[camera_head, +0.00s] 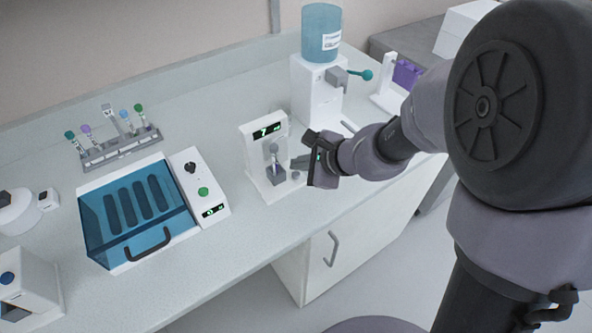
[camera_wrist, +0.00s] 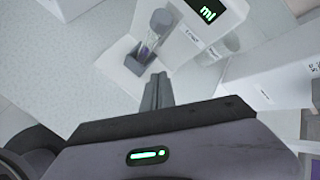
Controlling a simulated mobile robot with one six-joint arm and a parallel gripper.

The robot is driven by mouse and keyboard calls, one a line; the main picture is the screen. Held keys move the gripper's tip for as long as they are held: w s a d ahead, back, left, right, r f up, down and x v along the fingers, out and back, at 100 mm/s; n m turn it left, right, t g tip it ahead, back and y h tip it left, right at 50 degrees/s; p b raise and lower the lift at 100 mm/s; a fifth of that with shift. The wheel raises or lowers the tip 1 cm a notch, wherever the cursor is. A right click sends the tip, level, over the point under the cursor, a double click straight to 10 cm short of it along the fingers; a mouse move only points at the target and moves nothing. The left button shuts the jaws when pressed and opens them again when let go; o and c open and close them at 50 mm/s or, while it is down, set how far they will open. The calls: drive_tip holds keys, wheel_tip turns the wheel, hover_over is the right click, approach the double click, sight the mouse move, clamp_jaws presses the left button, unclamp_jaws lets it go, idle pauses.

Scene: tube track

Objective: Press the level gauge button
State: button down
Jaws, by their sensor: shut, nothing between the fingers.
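The level gauge (camera_head: 252,150) is a white device with a lit display (camera_head: 268,130) that reads 7 in the head view. A clear tube (camera_head: 274,158) with a little purple in it stands in the gauge's dark grey holder (camera_head: 276,176). The tube also shows in the wrist view (camera_wrist: 158,30), as does part of the display, lit "ml" (camera_wrist: 208,11). My gripper (camera_head: 296,162) is shut and empty, just right of the tube. In the wrist view its fingertips (camera_wrist: 158,80) point at the gauge's base, apart from the holder. I cannot clearly make out the button.
A white dispenser (camera_head: 318,95) with a blue tank stands behind the gauge. A blue-lidded box (camera_head: 140,212) with a control panel (camera_head: 198,186) is to the left, below a rack of several capped tubes (camera_head: 122,146). The counter in front of the gauge is clear.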

sight(299, 177)
wheel_tip(299, 177, up, 5)
drive_tip(key=p, duration=0.4)
idle(0.4)
idle(0.4)
drive_tip(key=s+d+r+n+h, duration=0.1)
drive_tip(key=s+r+n, duration=0.45)
drive_tip(key=s, duration=0.25)
drive_tip(key=s+d+r+n, duration=0.2)
drive_tip(key=s+r+n, duration=0.35)
drive_tip(key=s, duration=0.25)
drive_tip(key=s+d+n+h, duration=0.2)
drive_tip(key=s+d+h, duration=0.1)
drive_tip(key=s+d, duration=0.3)
drive_tip(key=shift+s+d+r+g+h, duration=0.2)
drive_tip(key=shift+s+r+g+h, duration=0.05)
drive_tip(key=shift+r+g+h, duration=0.1)
